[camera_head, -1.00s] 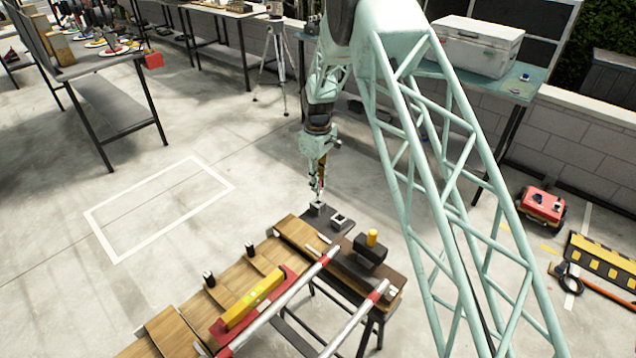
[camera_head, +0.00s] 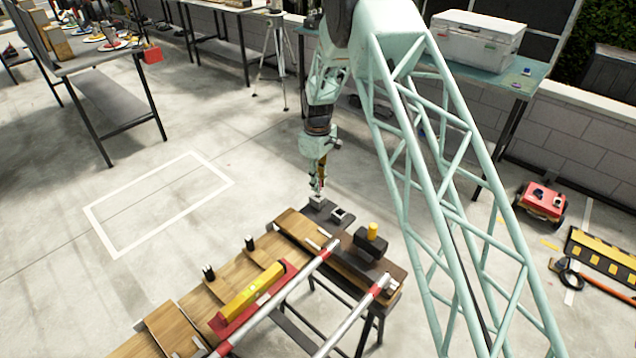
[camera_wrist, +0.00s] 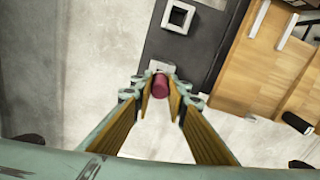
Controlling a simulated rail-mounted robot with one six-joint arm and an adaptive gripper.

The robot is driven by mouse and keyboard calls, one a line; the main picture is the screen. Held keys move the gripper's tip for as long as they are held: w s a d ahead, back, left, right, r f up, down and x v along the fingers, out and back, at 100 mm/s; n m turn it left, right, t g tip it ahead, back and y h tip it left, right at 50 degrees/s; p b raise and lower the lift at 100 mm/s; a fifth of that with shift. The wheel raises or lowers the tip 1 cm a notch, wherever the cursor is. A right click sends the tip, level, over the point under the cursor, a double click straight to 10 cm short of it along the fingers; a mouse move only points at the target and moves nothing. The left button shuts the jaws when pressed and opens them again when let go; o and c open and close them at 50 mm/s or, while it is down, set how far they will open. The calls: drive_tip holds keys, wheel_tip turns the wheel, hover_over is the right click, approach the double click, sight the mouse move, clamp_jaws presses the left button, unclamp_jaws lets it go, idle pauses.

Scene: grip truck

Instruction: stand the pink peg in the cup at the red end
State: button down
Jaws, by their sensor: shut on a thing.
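My gripper (camera_wrist: 161,88) is shut on the pink peg (camera_wrist: 160,86), which shows end-on between its two fingertips in the wrist view. In the head view my gripper (camera_head: 316,188) points down just above the nearer-to-it square cup (camera_head: 317,202) on a dark plate. That cup shows partly behind the peg in the wrist view (camera_wrist: 161,66). Whether the peg's lower end is inside the cup or above it I cannot tell. A second square cup (camera_head: 338,215), open and empty, sits farther along the plate; it also shows in the wrist view (camera_wrist: 178,16). No red marking shows on the plate.
A wooden bench (camera_head: 225,285) carries a yellow level (camera_head: 252,291), dark posts and a dark block with a yellow top (camera_head: 372,231). Silver pipes with red bands (camera_head: 318,259) lie across it. Bare floor lies left of the plate.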

drive_tip(key=shift+f+b, duration=0.4)
drive_tip(key=shift+f, duration=0.6)
drive_tip(key=shift+f, duration=0.2)
drive_tip(key=c, duration=2.5)
unclamp_jaws()
drive_tip(key=shift+o, duration=0.2)
drive_tip(key=shift+r, duration=0.1)
drive_tip(key=shift+r, duration=5.95)
